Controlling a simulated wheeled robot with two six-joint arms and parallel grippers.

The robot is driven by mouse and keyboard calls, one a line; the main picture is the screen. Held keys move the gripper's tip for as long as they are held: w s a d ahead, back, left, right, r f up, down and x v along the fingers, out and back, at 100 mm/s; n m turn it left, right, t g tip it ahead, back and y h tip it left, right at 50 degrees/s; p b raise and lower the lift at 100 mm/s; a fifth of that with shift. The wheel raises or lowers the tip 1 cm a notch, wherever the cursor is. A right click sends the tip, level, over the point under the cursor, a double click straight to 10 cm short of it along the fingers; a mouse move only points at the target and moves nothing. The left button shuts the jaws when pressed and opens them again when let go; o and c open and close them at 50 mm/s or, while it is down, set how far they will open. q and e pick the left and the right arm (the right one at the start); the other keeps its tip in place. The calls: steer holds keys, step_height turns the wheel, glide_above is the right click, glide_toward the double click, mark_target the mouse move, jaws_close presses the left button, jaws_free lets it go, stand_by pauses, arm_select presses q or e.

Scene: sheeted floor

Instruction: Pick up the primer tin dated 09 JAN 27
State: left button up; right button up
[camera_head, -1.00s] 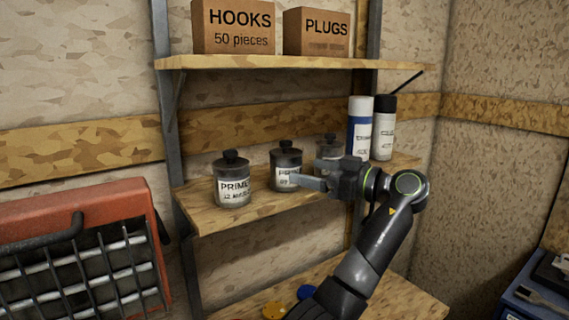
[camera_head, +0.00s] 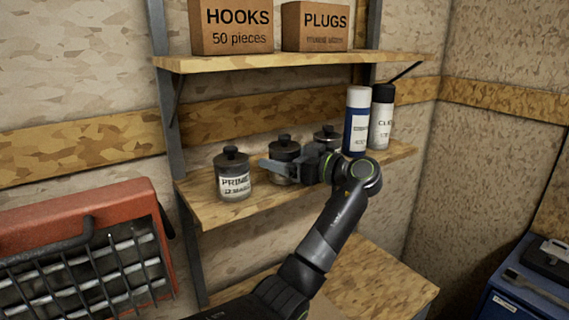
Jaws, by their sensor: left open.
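Three dark-lidded grey tins stand upright on the middle shelf. The left tin (camera_head: 233,178) has a white label reading "PRIME…" with a second line that looks like "12 MA…". The middle tin (camera_head: 285,150) has its label hidden by my left gripper (camera_head: 272,169). The right tin (camera_head: 327,135) is mostly hidden behind my gripper and wrist. My left gripper is open, its fingers pointing left across the front of the middle tin. I cannot tell whether a finger is behind the tin or whether they touch. No full date is readable. My right gripper is out of view.
A blue-and-white spray can (camera_head: 357,118) and a black-capped can (camera_head: 382,120) stand right of the tins. The upper shelf (camera_head: 290,62) holds cardboard boxes marked HOOKS (camera_head: 232,27) and PLUGS (camera_head: 315,26). A red heater (camera_head: 90,225) is at left, a blue toolbox (camera_head: 510,300) at right.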

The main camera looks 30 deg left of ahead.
arm_select(q)
steer(key=c, duration=1.3)
steer(key=shift+r, duration=0.1)
